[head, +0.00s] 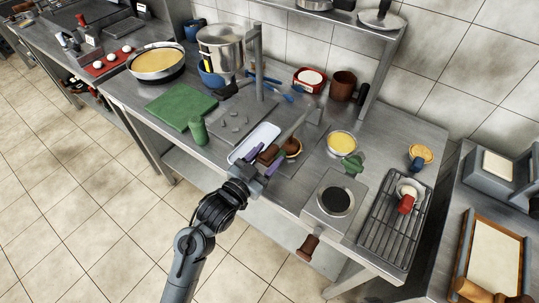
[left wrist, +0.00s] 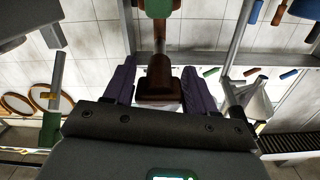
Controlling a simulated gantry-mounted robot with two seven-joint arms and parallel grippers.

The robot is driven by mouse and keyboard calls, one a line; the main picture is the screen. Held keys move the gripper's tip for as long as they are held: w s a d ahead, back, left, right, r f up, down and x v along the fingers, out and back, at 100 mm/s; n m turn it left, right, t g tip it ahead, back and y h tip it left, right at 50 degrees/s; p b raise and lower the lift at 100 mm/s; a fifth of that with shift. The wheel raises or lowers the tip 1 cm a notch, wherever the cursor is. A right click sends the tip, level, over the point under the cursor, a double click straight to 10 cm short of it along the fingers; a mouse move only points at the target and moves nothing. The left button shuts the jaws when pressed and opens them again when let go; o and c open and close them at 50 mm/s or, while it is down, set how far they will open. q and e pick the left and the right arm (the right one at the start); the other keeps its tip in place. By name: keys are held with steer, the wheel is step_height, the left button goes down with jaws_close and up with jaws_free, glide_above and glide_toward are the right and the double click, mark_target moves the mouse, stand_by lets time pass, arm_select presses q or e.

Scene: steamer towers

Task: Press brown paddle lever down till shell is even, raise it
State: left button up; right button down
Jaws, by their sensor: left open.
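A brown paddle lever (head: 267,154) lies between the spread purple fingers of my left gripper (head: 268,149). In the left wrist view a brown block (left wrist: 158,80) sits between the two purple fingers (left wrist: 158,85), with gaps showing beside it. A grey metal bar (head: 298,125) rises behind this spot. A round brown and tan piece (head: 292,147), perhaps the shell in its mould, sits just right of the fingers. It is partly hidden, so I cannot tell whether the shell is even. My right gripper is not in view.
A white tray (head: 262,137) lies just behind the left gripper. A green cylinder (head: 197,130) stands to its left. To the right are a yellow-filled bowl (head: 341,143), a grey box with a dark round top (head: 333,201) and brown handle (head: 309,244), and a wire rack (head: 388,222).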

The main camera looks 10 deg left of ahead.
arm_select(q)
steer(key=shift+x, duration=0.75)
jaws_close()
